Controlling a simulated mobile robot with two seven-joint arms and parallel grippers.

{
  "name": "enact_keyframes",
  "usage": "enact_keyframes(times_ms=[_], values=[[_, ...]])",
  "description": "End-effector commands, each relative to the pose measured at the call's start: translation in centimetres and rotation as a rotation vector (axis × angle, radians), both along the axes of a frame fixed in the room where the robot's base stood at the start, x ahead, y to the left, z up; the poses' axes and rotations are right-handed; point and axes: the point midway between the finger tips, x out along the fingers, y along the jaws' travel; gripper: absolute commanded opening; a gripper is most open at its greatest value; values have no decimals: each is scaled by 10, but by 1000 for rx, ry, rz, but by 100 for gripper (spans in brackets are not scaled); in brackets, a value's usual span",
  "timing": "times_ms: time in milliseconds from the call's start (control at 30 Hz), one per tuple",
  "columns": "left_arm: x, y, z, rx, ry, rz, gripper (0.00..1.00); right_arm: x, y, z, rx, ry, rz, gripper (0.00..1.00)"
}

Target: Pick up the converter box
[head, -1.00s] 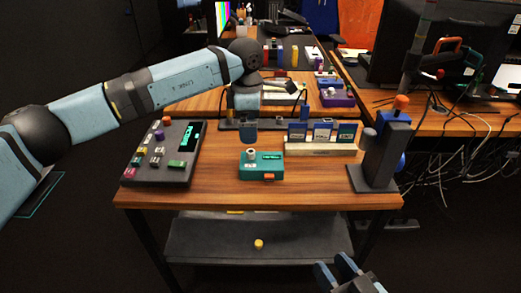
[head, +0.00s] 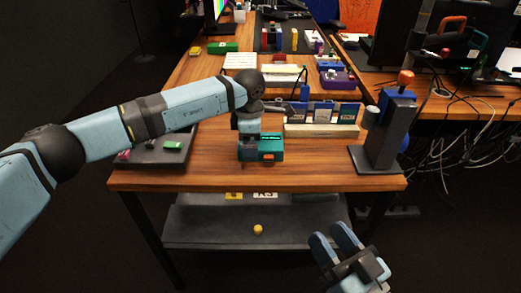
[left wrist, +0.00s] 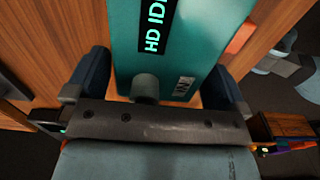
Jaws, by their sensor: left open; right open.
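The converter box, teal with a lit display and a grey knob, sits on the wooden table in the head view (head: 271,146), partly hidden by my left gripper. It also fills the middle of the left wrist view (left wrist: 200,40). My left gripper (head: 249,152) is open and pointed down at the box. In the left wrist view its dark blue fingers stand on either side of the teal body, with gaps visible. My right gripper (head: 335,238) is open and empty, below the table's front edge.
A sloped dark panel (head: 150,152) is partly hidden behind my left arm. A rack with several blue-labelled cards (head: 320,128) stands behind the box. A dark upright stand (head: 385,135) is at the right. A lower shelf (head: 300,225) holds a yellow knob (head: 258,230).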

Motion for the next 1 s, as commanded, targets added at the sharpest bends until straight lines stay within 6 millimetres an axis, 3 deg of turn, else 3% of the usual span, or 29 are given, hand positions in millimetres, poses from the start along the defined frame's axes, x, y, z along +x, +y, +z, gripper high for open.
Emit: enact_keyframes(times_ms=[67, 300, 433, 467, 767, 1000], values=[[0, 0, -9, 0, 1, 0, 100, 1, 1, -5, -8, 14, 7, 43], [0, 0, -10, 0, -1, 0, 98, 0, 1, -3, -13, 19, 9, 43], [0, 0, -10, 0, -1, 0, 68, 0, 0, -2, -13, 18, 7, 43], [0, 0, -10, 0, 0, 0, 66, 0, 0, -2, -14, 17, 7, 43], [0, 0, -8, -1, -1, 0, 63, 1, -1, -6, -18, 23, 4, 43], [1, 0, 14, -1, -4, 1, 63, 1, -1, 1, -15, 11, 0, 43]])
